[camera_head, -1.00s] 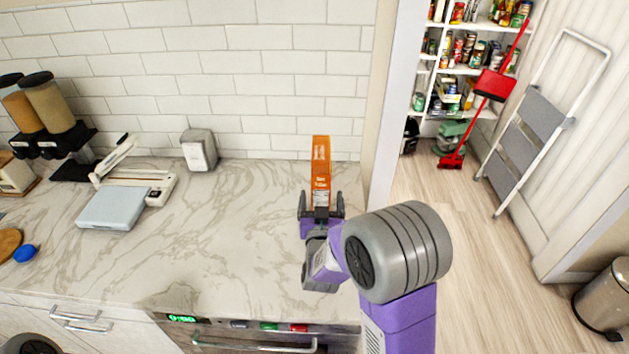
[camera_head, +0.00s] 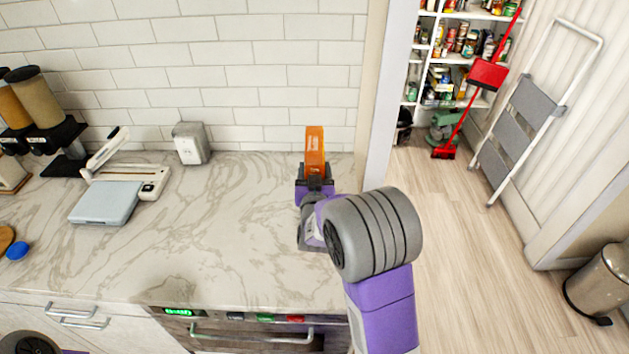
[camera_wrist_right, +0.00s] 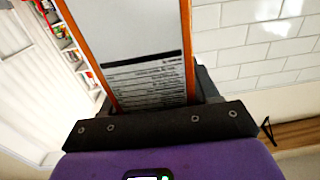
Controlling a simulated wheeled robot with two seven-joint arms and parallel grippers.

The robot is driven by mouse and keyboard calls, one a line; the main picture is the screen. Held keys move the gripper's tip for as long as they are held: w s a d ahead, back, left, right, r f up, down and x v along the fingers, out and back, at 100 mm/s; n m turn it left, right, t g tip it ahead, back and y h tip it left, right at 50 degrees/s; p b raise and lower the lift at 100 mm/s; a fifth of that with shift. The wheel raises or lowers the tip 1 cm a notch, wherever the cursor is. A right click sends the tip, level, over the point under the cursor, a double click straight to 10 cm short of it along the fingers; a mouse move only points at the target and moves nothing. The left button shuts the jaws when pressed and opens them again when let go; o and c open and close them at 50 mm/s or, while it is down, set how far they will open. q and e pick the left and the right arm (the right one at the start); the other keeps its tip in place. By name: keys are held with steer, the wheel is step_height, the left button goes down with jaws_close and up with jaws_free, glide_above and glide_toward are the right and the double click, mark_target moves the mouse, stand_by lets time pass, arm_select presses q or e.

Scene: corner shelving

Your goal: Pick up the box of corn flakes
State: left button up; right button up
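The box of corn flakes (camera_head: 315,147) is an orange, narrow, upright carton on the marble counter near the back wall, at the right end. My right gripper (camera_head: 315,170) is at the near side of the box, with its dark fingers on either side. In the right wrist view the box (camera_wrist_right: 150,65) shows a white printed panel with orange edges. The fingers of the right gripper (camera_wrist_right: 158,95) lie close against both sides there, with no clear gap. The lower part of the box is hidden by the gripper. My left gripper is not in view.
The counter (camera_head: 225,215) is clear left of my arm. A grey box-shaped appliance (camera_head: 191,143), a scale (camera_head: 107,202) and dispensers (camera_head: 38,100) stand farther left. The tiled wall is behind the box. A doorway to pantry shelves (camera_head: 455,60) and a stepladder (camera_head: 530,110) is at right.

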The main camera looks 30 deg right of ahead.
jaws_close()
